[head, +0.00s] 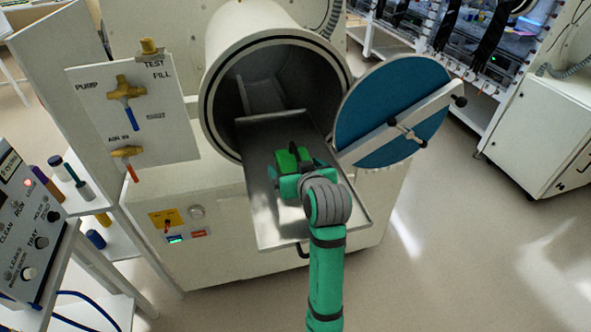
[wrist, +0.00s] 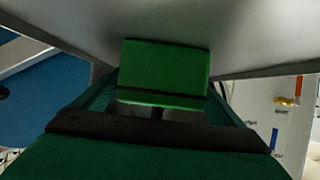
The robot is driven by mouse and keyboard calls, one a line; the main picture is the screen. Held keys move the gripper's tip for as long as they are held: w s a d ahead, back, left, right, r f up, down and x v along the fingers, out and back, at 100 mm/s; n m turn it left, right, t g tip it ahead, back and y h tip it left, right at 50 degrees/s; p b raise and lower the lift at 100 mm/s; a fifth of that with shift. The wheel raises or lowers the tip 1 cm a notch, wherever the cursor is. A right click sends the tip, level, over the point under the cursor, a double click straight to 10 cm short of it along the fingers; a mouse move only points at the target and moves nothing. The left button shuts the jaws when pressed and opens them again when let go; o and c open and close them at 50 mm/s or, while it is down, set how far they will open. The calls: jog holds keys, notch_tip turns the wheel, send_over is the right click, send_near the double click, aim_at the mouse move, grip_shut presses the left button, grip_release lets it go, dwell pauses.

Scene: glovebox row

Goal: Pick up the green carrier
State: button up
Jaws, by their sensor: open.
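The green carrier (head: 287,161) is a small bright green block on the pulled-out metal tray (head: 264,215) of the round chamber. My gripper (head: 302,170) is over the tray, right at the carrier, and partly hides it in the head view. In the wrist view the carrier (wrist: 165,70) is straight ahead, between the two dark green fingers. The fingers are open, one on each side of it. Whether they touch it I cannot tell.
The round chamber (head: 222,75) is open behind the tray. Its blue door (head: 375,100) is swung out to the right, close to my arm. Open floor lies at the right.

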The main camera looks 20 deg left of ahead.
jog(key=shift+c, duration=0.6)
jog(key=c, duration=1.4)
jog(key=shift+o, duration=0.2)
jog(key=shift+r, duration=0.15)
